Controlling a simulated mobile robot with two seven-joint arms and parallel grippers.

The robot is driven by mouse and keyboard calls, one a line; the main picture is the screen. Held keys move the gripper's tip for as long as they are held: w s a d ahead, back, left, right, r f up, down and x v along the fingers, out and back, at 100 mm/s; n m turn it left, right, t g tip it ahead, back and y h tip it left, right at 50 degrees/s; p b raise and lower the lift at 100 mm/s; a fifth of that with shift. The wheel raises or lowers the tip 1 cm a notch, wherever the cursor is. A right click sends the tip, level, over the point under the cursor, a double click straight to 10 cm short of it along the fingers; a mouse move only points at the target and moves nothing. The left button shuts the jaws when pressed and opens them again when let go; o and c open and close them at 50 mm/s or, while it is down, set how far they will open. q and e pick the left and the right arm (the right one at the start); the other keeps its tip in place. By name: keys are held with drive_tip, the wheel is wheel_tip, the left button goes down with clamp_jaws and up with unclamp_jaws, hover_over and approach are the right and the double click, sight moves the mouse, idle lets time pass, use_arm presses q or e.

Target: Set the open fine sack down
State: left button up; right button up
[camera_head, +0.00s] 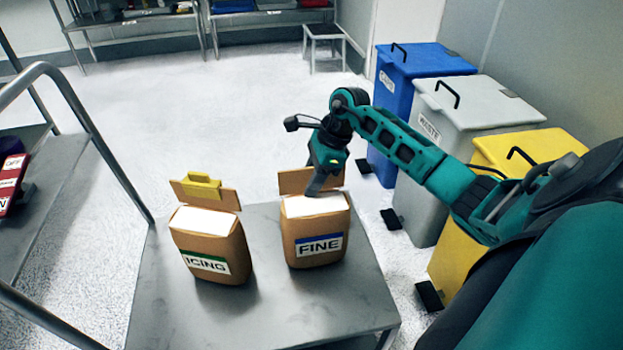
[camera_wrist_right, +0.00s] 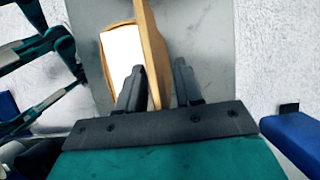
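The fine sack (camera_head: 317,230) is a brown paper sack with a white top and a blue-edged FINE label. It stands upright on the grey table (camera_head: 265,314), on the right. Its brown flap (camera_head: 296,180) stands up at the back. My right gripper (camera_head: 317,187) is at this flap. In the right wrist view, the flap (camera_wrist_right: 152,45) lies between the two fingers of my right gripper (camera_wrist_right: 160,75), with a narrow gap on the right side. The fingers look apart, not pressed on it. My left gripper is not seen.
The icing sack (camera_head: 208,240) stands to the left, a yellow clip (camera_head: 202,187) on its flap. Blue (camera_head: 405,85), grey (camera_head: 465,120) and yellow (camera_head: 515,150) bins stand on the floor at the right. A metal rail (camera_head: 90,135) runs at the left. The front tabletop is clear.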

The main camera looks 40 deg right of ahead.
drive_tip(key=shift+r, duration=0.1)
drive_tip(key=p+v, duration=0.2)
drive_tip(key=v, duration=0.9)
drive_tip(key=shift+d+r+p, duration=0.1)
drive_tip(key=shift+p, duration=0.25)
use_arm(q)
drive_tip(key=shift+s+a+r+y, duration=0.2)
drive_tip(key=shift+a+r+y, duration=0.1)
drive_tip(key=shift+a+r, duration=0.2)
use_arm(e)
drive_tip(key=shift+s+d+r, duration=0.1)
drive_tip(key=shift+r, duration=0.25)
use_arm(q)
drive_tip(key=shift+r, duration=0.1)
